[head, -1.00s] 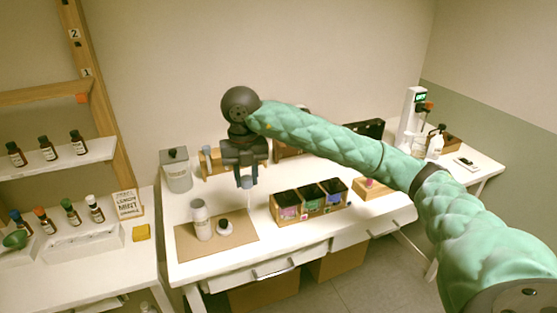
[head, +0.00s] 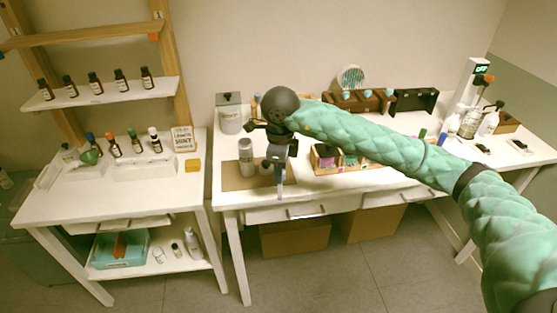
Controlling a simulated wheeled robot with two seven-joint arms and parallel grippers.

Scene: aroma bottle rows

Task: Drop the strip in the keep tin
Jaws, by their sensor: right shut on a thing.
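The strip is small and partly hidden by the fingers. A grey tin-like container (head: 229,114) with a dark top stands at the back left of this table, behind and left of the gripper. I cannot read a label that marks it as the keep tin. My left gripper is out of view.
A box of coloured compartments (head: 326,159) sits right of the gripper, partly behind my arm. A gap separates the tables.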

